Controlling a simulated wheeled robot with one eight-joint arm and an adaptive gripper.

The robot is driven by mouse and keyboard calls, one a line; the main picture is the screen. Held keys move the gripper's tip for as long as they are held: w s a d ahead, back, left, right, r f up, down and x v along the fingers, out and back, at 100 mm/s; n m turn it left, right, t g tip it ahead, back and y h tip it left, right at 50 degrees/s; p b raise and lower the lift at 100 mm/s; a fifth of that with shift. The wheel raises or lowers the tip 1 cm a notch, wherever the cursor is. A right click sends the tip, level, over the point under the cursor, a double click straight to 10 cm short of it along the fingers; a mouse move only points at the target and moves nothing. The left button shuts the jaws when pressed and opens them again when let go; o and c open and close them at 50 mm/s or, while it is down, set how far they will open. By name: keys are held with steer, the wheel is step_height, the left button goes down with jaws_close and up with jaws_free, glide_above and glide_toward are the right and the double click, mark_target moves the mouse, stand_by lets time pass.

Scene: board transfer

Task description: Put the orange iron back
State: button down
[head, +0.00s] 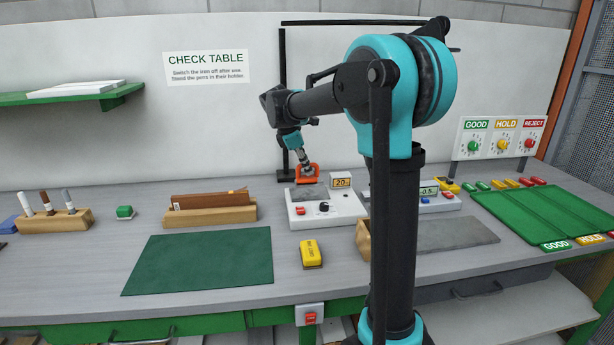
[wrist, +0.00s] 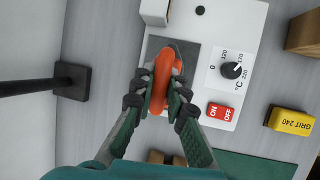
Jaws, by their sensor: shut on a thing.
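The orange iron (head: 307,175) is at the back edge of the dark plate (head: 309,193) on the white heating unit (head: 338,212). My gripper (head: 305,163) comes down from above and is shut on it. In the wrist view, the gripper (wrist: 160,94) has one finger on each side of the iron (wrist: 162,72), which lies over the dark plate (wrist: 187,53). I cannot tell whether the iron touches the plate. The unit has a black knob (wrist: 231,70) and a red ON/OFF switch (wrist: 220,112).
A yellow grit block (head: 311,253) lies in front of the unit. A green mat (head: 200,262), a wooden holder (head: 210,212) and a pen block (head: 55,220) are to the left. Green trays (head: 540,216) are at right. A black post (head: 284,120) rises behind the unit.

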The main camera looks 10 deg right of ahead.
mark_target(307, 177)
steer(key=shift+f, duration=1.6)
steer(key=shift+f, duration=0.1)
steer(key=c, duration=1.5)
jaws_free()
steer(key=shift+c, duration=0.2)
steer(key=v, duration=1.2)
steer(key=shift+d, duration=0.1)
